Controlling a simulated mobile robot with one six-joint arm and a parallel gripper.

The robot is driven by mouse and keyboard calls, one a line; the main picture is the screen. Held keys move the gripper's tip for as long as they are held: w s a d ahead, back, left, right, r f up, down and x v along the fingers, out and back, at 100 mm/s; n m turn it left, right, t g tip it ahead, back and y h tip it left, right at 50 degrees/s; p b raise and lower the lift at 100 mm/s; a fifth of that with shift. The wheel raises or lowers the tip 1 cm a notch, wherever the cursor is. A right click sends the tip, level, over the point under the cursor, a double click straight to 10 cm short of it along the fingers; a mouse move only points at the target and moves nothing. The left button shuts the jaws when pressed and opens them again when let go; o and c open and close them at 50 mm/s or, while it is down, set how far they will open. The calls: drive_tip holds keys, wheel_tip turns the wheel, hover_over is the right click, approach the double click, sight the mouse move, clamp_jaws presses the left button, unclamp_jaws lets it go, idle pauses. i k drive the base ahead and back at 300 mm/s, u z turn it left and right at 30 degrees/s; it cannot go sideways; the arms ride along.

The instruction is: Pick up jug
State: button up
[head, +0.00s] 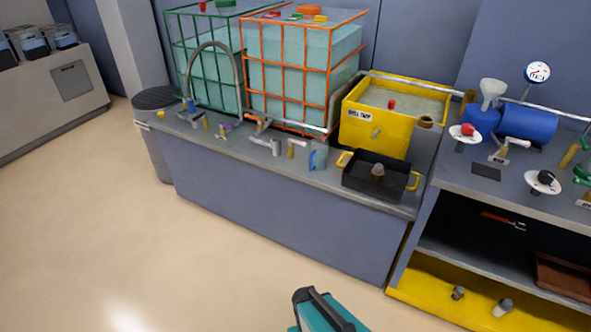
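A small grey-blue jug-like container (318,155) with a blue strip on its side stands upright near the front edge of the grey counter (290,190). It is just left of a black tray. It is small in the head view, so I cannot make out its handle or contents. I cannot make out my gripper's fingers in this view. Nothing is seen touching the container.
The black tray (360,186) with yellow handles sits right of the container, before a yellow tank (368,135). Green-caged (178,60) and orange-caged (285,118) tanks stand behind. A shelf bench (450,185) adjoins at right. Floor (190,250) in front is clear.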

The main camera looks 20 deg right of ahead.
sight(320, 146)
drive_tip(key=u, duration=0.2)
drive_tip(key=k, duration=0.75)
drive_tip(key=u, duration=1.05)
drive_tip(key=i, duration=2)
drive_tip(key=z, duration=0.75)
drive_tip(key=i, duration=0.4)
drive_tip(key=z, duration=0.2)
